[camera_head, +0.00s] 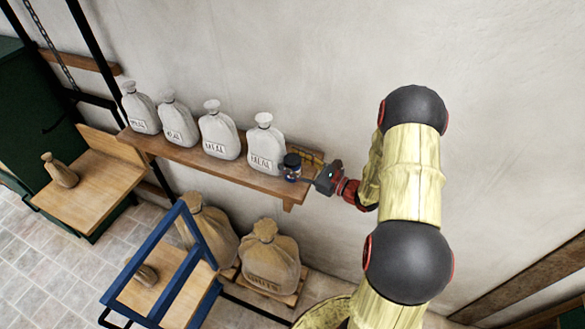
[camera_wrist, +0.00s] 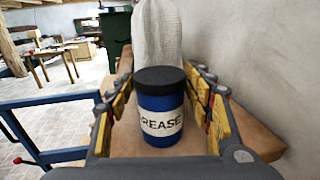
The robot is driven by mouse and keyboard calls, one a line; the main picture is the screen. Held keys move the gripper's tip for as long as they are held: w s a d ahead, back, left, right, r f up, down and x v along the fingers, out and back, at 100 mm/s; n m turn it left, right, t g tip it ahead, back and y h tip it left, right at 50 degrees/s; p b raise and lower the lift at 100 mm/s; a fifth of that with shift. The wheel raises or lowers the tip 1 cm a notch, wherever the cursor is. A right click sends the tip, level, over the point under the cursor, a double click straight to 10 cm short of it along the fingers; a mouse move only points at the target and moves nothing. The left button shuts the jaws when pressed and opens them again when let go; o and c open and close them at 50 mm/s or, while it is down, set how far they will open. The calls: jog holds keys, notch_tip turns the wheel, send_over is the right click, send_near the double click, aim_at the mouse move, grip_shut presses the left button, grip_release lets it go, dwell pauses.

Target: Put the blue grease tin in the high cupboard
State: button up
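The blue grease tin (camera_head: 291,168) stands upright at the right end of a wooden wall shelf in the head view. It has a black lid and a white label reading GREASE, and it fills the middle of the wrist view (camera_wrist: 160,108). My gripper (camera_head: 303,172) reaches in from the right at shelf height. In the wrist view my gripper's yellow-padded fingers (camera_wrist: 163,112) are spread on both sides of the tin, with gaps between them and it. I cannot make out a high cupboard in either view.
Several white meal sacks (camera_head: 218,136) stand along the wooden shelf (camera_head: 190,158), the nearest just left of the tin. A blue-framed trolley (camera_head: 170,262) and brown sacks (camera_head: 268,256) are below. A green cabinet (camera_head: 28,110) stands at the far left. The wall is close behind the shelf.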

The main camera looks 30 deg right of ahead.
jog(key=c, duration=1.2)
jog(key=shift+r, duration=0.1)
